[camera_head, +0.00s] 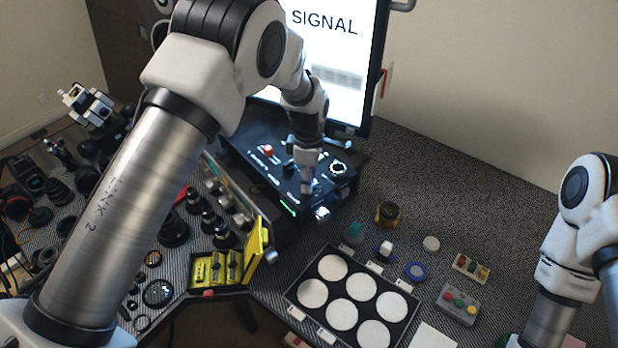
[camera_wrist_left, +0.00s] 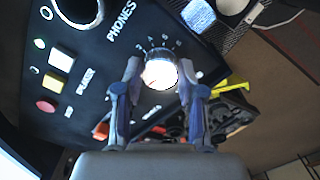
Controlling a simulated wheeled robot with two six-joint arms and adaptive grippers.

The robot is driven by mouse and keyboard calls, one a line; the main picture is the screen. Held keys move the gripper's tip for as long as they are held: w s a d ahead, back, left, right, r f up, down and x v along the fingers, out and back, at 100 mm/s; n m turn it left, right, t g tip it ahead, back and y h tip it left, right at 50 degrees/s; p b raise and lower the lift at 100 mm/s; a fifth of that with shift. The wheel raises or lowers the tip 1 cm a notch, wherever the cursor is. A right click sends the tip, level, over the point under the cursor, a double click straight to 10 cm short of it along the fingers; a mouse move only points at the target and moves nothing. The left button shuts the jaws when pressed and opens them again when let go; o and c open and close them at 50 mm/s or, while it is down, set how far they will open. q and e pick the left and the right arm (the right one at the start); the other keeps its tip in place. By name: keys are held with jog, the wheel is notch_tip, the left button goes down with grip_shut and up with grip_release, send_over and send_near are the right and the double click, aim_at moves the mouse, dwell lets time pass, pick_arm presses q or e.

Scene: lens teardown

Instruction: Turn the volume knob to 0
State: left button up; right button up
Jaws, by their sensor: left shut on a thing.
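The volume knob (camera_wrist_left: 160,72) is a round, bright silver-white knob on the black panel (camera_wrist_left: 100,50), with a ring of small numbers around it. My left gripper (camera_wrist_left: 160,92) has one finger on each side of the knob and is shut on it in the left wrist view. The glare on the knob hides where it points. In the head view the left gripper (camera_head: 306,186) reaches down to the front of the black control box (camera_head: 265,165), and the knob is hidden there. My right arm shows at the right edge, but its gripper is out of view.
A screen reading SIGNAL (camera_head: 325,22) stands behind the box. A tray of white discs (camera_head: 292,298) and a yellow open case (camera_head: 206,272) lie in front.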

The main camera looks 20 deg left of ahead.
pick_arm(q)
jog(key=shift+s+f+n, duration=0.15)
jog(key=shift+f+n, duration=0.05)
jog(key=shift+n, duration=0.5)
pick_arm(e)
jog(key=shift+f, duration=0.1)
pick_arm(q)
jog(key=o, duration=1.1)
jog(key=shift+o, duration=0.2)
jog(key=shift+a, duration=0.1)
pick_arm(e)
jog(key=shift+a, duration=0.1)
pick_arm(q)
jog(key=shift+r, duration=0.1)
jog(key=shift+r, duration=0.2)
notch_tip(320, 180, up, 11)
jog(key=shift+r, duration=0.2)
